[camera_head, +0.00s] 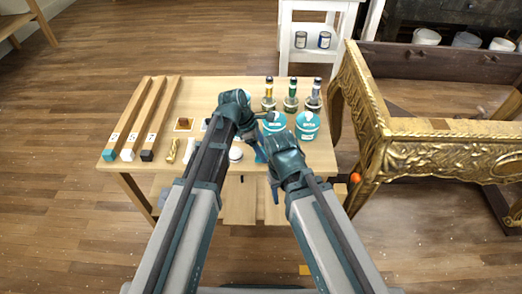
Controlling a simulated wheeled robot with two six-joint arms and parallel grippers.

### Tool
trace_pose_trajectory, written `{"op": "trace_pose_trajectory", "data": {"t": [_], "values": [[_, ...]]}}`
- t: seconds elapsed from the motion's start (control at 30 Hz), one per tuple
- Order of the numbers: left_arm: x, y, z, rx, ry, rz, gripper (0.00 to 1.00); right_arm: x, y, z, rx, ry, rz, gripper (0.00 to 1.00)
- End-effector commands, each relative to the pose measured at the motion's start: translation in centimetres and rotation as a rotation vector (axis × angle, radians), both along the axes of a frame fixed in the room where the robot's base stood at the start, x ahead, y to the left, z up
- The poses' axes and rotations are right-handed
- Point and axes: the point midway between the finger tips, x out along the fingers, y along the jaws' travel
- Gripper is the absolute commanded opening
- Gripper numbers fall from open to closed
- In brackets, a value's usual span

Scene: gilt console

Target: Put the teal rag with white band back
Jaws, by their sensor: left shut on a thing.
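My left gripper (258,133) is over the front middle of the wooden table (215,92), between the two arms. It is shut on a small blue-teal piece of cloth (261,151), which looks like the teal rag. Most of it is hidden by my arms, and I cannot make out its white band. My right gripper (275,190) points down by the table's front edge. It is small and dark, and I cannot tell whether it is open.
Two teal tubs (307,125) and several bottles (290,90) stand at the table's right. Long wooden bars (131,118) lie at the left, near a small brass item (172,151). A gilt console (430,135) with an orange ball (355,178) at its leg stands close right.

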Motion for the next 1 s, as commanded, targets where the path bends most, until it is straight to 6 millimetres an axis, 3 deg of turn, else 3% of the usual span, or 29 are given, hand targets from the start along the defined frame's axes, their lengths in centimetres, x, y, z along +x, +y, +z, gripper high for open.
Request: {"op": "trace_pose_trajectory", "data": {"t": [0.1,0.13,0.27,0.67,1.0], "values": [[0.0,0.0,-0.3,0.0,0.0,0.0,0.24,0.0,0.0,-0.3,0.0,0.0,0.0,0.5],[0.0,0.0,-0.1,0.0,0.0,0.0,0.74,0.0,0.0,-0.1,0.0,0.0,0.0,0.5],[0.0,0.0,-0.1,0.0,0.0,0.0,0.97,0.0,0.0,-0.1,0.0,0.0,0.0,0.5],[0.0,0.0,0.1,0.0,0.0,0.0,0.99,0.0,0.0,0.1,0.0,0.0,0.0,0.5],[0.0,1.0,3.1,-0.001,-0.001,0.0,0.99,0.0,0.0,3.1,0.0,0.0,0.0,0.5]]}}
